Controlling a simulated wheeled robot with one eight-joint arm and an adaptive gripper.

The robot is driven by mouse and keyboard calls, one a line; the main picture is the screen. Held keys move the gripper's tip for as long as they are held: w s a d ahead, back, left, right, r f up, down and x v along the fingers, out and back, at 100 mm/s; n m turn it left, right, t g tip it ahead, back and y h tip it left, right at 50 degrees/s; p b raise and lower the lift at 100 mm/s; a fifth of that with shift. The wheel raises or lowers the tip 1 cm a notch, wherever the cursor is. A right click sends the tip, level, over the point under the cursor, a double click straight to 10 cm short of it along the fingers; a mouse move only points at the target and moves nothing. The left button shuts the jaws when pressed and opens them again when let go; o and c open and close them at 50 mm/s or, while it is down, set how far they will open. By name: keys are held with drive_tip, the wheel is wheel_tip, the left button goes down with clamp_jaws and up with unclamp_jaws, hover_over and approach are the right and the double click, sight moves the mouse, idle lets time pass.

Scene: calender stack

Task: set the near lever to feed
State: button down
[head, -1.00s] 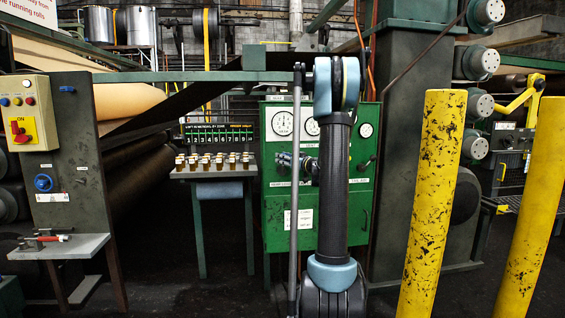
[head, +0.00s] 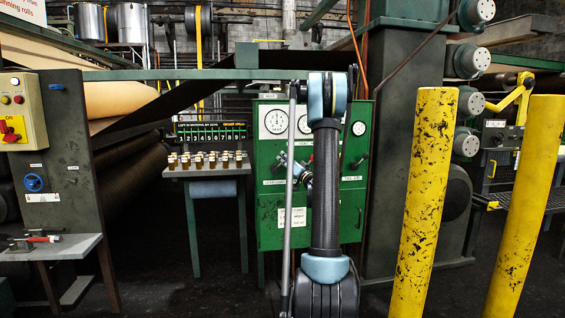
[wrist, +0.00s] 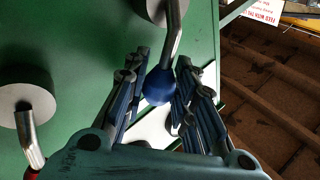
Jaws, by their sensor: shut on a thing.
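The blue-knobbed lever (wrist: 160,86) has a bent metal shaft running up to a grey round hub. My gripper (wrist: 158,92) is shut on it, with a finger on each side of the blue knob. A second lever (wrist: 28,128), with a red knob partly cut off, stands to the left on the same green panel. In the head view, my gripper (head: 297,168) is at the front of the green control panel (head: 268,228), partly behind my arm. The lever it holds is hard to make out there. The panel's lever labels are too small to read.
Two yellow posts (head: 421,200) stand right of my arm. A small table (head: 195,171) with several cups is left of the panel. A control stand (head: 58,150) with a shelf is at far left. The dark floor between stand and table is open.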

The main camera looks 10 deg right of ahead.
drive_tip(key=shift+d+f+m, duration=0.15)
drive_tip(key=shift+d+m, duration=0.05)
drive_tip(key=shift+m, duration=0.2)
drive_tip(key=c, duration=1.3)
unclamp_jaws()
drive_tip(key=v, duration=1.2)
drive_tip(key=shift+a+f, duration=0.15)
drive_tip(key=shift+f, duration=0.05)
